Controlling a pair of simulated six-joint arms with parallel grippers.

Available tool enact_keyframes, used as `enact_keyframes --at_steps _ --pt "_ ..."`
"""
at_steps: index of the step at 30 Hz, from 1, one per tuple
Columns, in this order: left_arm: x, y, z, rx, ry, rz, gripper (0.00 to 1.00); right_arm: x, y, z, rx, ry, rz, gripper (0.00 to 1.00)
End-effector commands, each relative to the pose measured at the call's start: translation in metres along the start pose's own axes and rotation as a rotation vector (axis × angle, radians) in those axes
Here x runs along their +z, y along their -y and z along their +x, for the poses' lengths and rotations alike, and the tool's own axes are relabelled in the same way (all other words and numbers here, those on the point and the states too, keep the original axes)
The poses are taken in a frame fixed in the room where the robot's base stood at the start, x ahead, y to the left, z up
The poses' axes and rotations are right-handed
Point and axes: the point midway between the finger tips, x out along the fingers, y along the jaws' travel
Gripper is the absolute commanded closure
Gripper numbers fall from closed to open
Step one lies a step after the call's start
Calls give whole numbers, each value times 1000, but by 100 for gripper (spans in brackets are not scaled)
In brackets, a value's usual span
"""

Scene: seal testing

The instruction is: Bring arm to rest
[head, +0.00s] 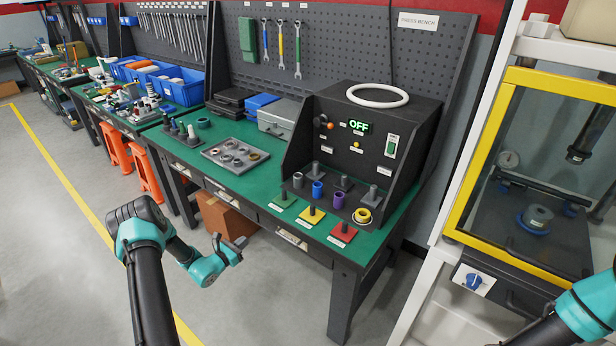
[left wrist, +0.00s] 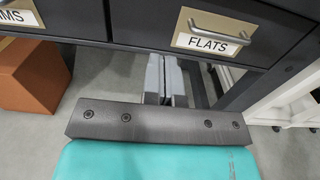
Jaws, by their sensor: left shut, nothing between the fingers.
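My left gripper (head: 241,243) hangs in the air in front of the green bench (head: 263,186), below the level of its top and clear of it. Its fingers (left wrist: 166,78) also show in the left wrist view, close together with nothing held, below the drawer fronts. My right arm (head: 588,300) enters at the bottom right in front of the press cabinet; its gripper is out of the picture.
The tester box (head: 358,150) reads OFF and has a white ring (head: 377,95) on top. A metal tray (head: 235,155) lies on the bench. A brown box (head: 225,215) is under it. The press cabinet's yellow frame (head: 470,150) stands right. The floor at left is clear.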

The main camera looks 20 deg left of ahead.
Motion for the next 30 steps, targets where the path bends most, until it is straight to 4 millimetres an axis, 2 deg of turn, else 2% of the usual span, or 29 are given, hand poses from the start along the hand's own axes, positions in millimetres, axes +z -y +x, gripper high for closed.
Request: enact_keyframes --at_steps 4,7,11,13,15,18,21,24,30 --pt "-3 14 3 -38 -27 0 100 0 0 0 0 0 0 57" --pt "-9 43 7 -117 -85 3 100 0 0 0 0 0 0 57" --pt "-22 104 6 -297 -212 32 100 0 0 0 0 0 0 57" --pt "-29 145 0 -426 -293 66 100 0 0 0 0 0 0 57" --pt "-36 185 -12 -565 -376 119 100 0 0 0 0 0 0 57" --pt "-43 232 -36 -759 -479 217 100 0 0 0 0 0 0 57" --pt "-48 269 -64 -949 -560 342 100 0 0 0 0 0 0 57" --pt "-50 295 -93 -1131 -616 494 100 0 0 0 0 0 0 57" --pt "-47 321 -138 -1449 -639 863 100 0 0 0 0 0 0 57"
